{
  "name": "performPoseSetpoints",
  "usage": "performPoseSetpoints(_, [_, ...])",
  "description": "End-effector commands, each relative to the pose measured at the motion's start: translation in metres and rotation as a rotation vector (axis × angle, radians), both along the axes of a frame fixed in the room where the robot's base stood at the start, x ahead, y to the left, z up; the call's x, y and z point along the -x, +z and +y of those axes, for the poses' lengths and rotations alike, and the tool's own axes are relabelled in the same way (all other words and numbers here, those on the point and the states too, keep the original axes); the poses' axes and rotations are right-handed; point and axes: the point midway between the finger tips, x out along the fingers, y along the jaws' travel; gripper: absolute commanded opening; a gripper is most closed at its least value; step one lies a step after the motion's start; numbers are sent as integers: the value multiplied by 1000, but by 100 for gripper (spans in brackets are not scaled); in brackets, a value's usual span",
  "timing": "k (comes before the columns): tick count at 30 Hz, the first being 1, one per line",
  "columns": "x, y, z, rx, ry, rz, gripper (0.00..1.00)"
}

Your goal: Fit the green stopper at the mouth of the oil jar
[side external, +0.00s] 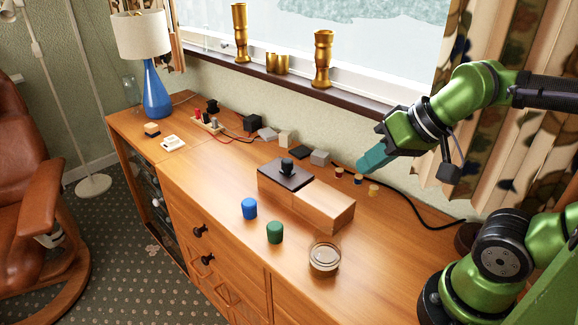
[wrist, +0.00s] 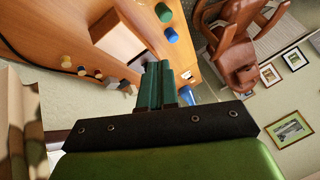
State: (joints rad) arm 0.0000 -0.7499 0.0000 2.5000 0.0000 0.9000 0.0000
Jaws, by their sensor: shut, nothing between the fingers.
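The green stopper (side external: 274,232) is a short green cylinder standing on the wooden cabinet top. It also shows near the top of the wrist view (wrist: 163,12). The oil jar (side external: 324,257) is a round, clear glass vessel with pale contents, to the right of the stopper in the side view. I cannot make the jar out in the wrist view. My gripper (side external: 364,165) is shut and empty, raised near the back of the cabinet top, apart from both. Its teal fingers (wrist: 155,66) show together in the wrist view.
A blue cylinder (side external: 249,208) stands beside the stopper. A wooden block (side external: 325,205) and a dark plate with a black knob (side external: 287,173) lie behind them. Small corks (side external: 358,179) sit near my gripper. A blue lamp (side external: 156,92) stands far left. The front right top is clear.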

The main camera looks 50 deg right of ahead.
Motion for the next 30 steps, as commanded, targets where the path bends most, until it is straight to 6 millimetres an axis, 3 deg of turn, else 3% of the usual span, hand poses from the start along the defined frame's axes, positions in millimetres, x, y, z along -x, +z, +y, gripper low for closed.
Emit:
performPoseSetpoints(15, [0,0,0,0,0,0,2])
performPoseSetpoints(27, [0,0,0,0,0,0,63])
performPoseSetpoints(30, [0,0,0,0,0,0,72])
